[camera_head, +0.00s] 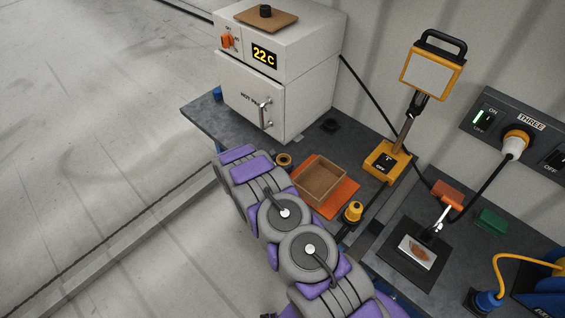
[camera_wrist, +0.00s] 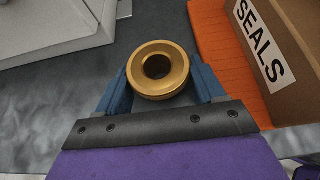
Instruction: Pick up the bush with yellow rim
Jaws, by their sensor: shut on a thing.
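The bush with the yellow rim (camera_wrist: 158,68) is a round gold-yellow ring with a dark hole in its middle. In the wrist view it sits between the two blue fingers of my gripper (camera_wrist: 160,80), which are shut on its sides. In the head view the bush (camera_head: 284,160) shows at the end of my purple and grey arm, left of the brown box. My fingers are mostly hidden there by the arm. I cannot tell whether the bush touches the bench.
The open brown box (camera_head: 320,181), labelled SEALS, stands on an orange mat (camera_head: 340,207) close to the right. The white oven (camera_head: 275,85) stands behind. A black round part (camera_head: 330,125), a yellow coupler (camera_head: 353,211) and a yellow lamp stand (camera_head: 386,161) are on the bench.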

